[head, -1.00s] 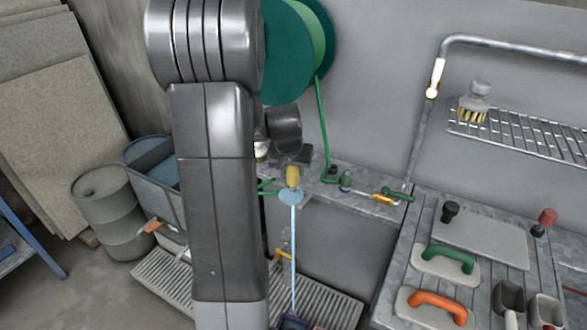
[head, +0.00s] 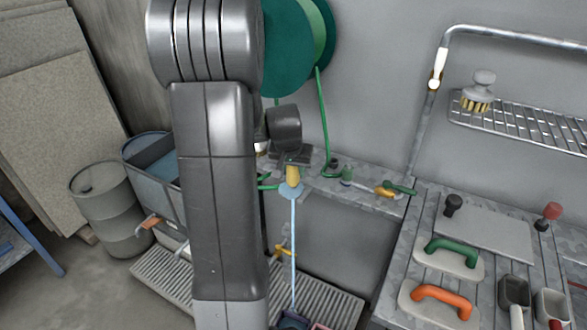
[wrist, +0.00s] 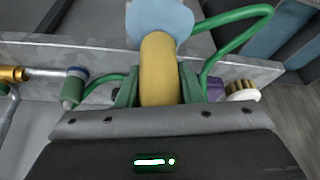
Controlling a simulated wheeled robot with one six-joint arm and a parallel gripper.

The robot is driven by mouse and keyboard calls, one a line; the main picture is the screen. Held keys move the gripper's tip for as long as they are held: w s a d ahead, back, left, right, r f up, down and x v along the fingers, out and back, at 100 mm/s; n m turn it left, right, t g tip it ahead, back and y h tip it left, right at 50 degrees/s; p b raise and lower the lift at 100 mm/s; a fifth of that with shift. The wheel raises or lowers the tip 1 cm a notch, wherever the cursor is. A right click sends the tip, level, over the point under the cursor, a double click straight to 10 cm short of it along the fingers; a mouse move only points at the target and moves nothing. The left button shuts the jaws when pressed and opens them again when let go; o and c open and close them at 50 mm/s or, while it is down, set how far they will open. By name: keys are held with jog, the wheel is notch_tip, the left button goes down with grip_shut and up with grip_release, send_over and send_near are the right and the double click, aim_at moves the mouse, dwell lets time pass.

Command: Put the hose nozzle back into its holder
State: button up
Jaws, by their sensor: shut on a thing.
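My gripper (head: 292,164) is shut on the yellow hose nozzle (head: 292,174) above the metal ledge's front edge. In the wrist view the nozzle (wrist: 158,70) stands between the green fingers, with a pale blue disc (wrist: 160,18) at its far end. A thin pale blue line (head: 294,245), perhaps water, runs straight down from the disc. The green hose (wrist: 225,45) loops at the right in the wrist view.
The metal ledge (head: 325,186) also carries a brass valve (head: 385,191) with a green lever. A green reel (head: 290,50) hangs on the wall. A workbench (head: 395,270) with green-handled and orange-handled trowels is at right. A barrel (head: 103,205) stands left. A floor grating (head: 160,280) lies below.

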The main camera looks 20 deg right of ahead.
jog(key=shift+f+b, duration=0.45)
jog(key=shift+f, duration=0.15)
jog(key=o, duration=1.1)
jog(key=shift+r, duration=0.1)
jog(key=shift+o, duration=0.2)
jog(key=v, duration=1.3)
jog(key=shift+r, duration=0.35)
jog(key=shift+s+f, duration=0.1)
jog(key=x, duration=1.3)
jog(key=shift+f, duration=0.25)
jog(key=shift+r, duration=0.15)
